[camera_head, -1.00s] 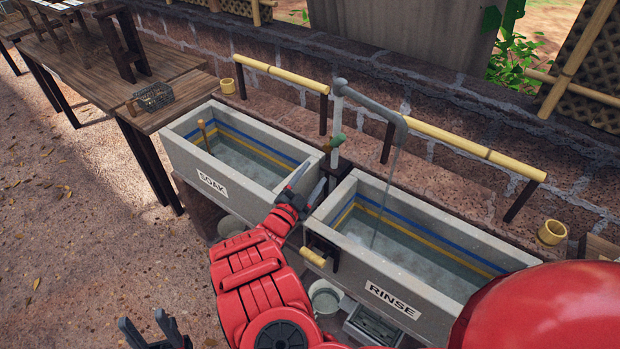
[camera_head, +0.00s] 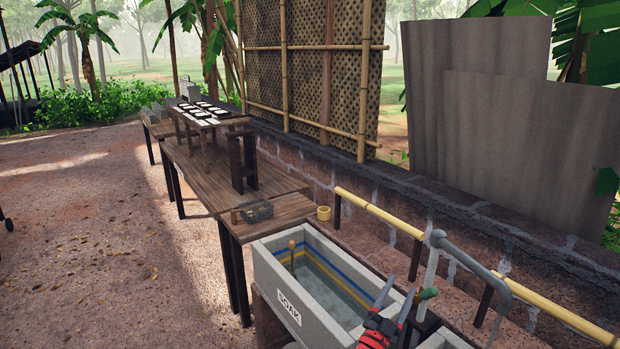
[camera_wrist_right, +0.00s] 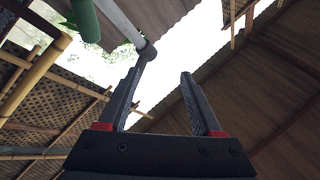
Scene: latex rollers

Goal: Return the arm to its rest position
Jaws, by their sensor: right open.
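My right gripper (camera_head: 396,300) shows at the bottom of the head view, beside the right end of the SOAK trough (camera_head: 288,306) and in front of the tap pipe (camera_head: 431,265). Its two fingers stand apart and point upward, with nothing between them. In the right wrist view the open fingers (camera_wrist_right: 160,95) point up toward the roof, with the grey pipe (camera_wrist_right: 146,56) behind them. The rest of my right arm is below the head view's edge. My left gripper is not in view.
A bamboo rail (camera_head: 378,213) lies behind the trough, before a low stone wall. The ground at the left is open.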

